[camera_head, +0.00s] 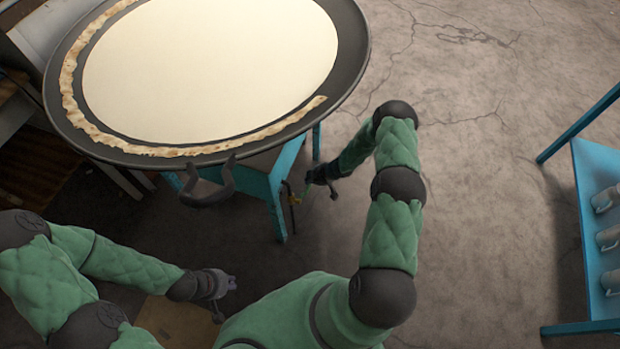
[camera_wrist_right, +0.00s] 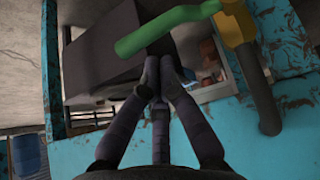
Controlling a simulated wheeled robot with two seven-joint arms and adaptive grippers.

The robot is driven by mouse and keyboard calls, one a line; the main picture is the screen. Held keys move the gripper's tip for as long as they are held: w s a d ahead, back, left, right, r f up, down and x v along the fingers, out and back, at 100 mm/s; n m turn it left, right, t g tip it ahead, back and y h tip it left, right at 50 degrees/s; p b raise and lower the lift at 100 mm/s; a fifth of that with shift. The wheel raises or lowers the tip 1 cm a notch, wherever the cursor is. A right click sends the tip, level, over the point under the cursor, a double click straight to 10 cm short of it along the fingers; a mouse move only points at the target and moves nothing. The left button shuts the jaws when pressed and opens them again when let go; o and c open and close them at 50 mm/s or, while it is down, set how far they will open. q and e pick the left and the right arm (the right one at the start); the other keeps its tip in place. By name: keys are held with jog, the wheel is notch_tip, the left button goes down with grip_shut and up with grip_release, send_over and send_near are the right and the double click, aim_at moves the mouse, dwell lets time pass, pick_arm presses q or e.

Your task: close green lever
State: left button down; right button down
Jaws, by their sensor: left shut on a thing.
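The green lever (camera_wrist_right: 165,30) is a bent handle joined to a yellow valve (camera_wrist_right: 238,28) on a dark pipe. In the head view the lever (camera_head: 306,189) is small, beside the blue stand under the big pan. My right gripper (camera_wrist_right: 158,78) has its fingertips drawn together just below the lever in the wrist picture; contact with it is not clear. In the head view this gripper (camera_head: 327,181) is just right of the lever. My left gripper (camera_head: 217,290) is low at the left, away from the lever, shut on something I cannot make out.
A wide dark pan (camera_head: 352,60) with a pale round surface stands on blue legs (camera_head: 278,205) above the valve. A blue rack (camera_head: 590,240) with grey canisters is at the right. The cracked floor between is clear.

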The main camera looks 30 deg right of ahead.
pick_arm(q)
jog(key=shift+f, duration=0.2)
pick_arm(e)
jog(key=shift+d+f, duration=0.1)
jog(key=shift+f, duration=0.25)
jog(key=shift+d+f+b, duration=0.2)
jog(key=shift+f+b, duration=0.55)
jog(key=shift+f, duration=0.1)
pick_arm(q)
jog(key=shift+f, duration=0.6)
pick_arm(e)
jog(key=shift+r, duration=0.1)
